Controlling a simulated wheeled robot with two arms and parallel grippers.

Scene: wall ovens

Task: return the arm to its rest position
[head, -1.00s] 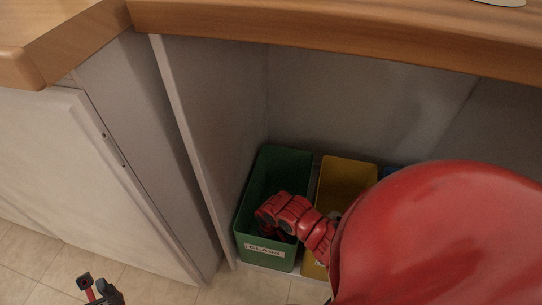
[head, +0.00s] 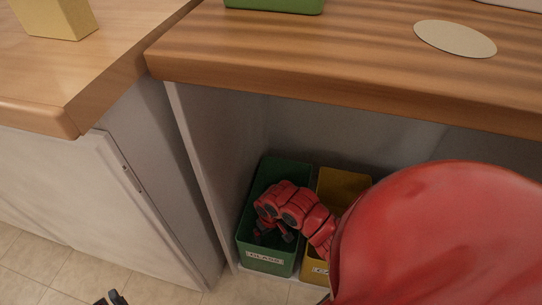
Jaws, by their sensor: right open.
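My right arm is red and comes in from the right, with its large rounded link covering the lower right of the head view. My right gripper (head: 274,232) is over the mouth of the green bin labelled GLASS (head: 263,255), with its dark fingers open and pointing down into it. I see nothing between the fingers. The inside of the bin is partly hidden by the gripper. Of my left gripper (head: 112,298), only dark tips show at the bottom edge.
A yellow bin (head: 343,184) stands right of the green one, partly hidden by my arm. The wooden countertop (head: 330,70) overhangs the bins. On it are a green object (head: 275,5) and a pale round disc (head: 455,39). A yellow box (head: 55,18) stands on the left counter.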

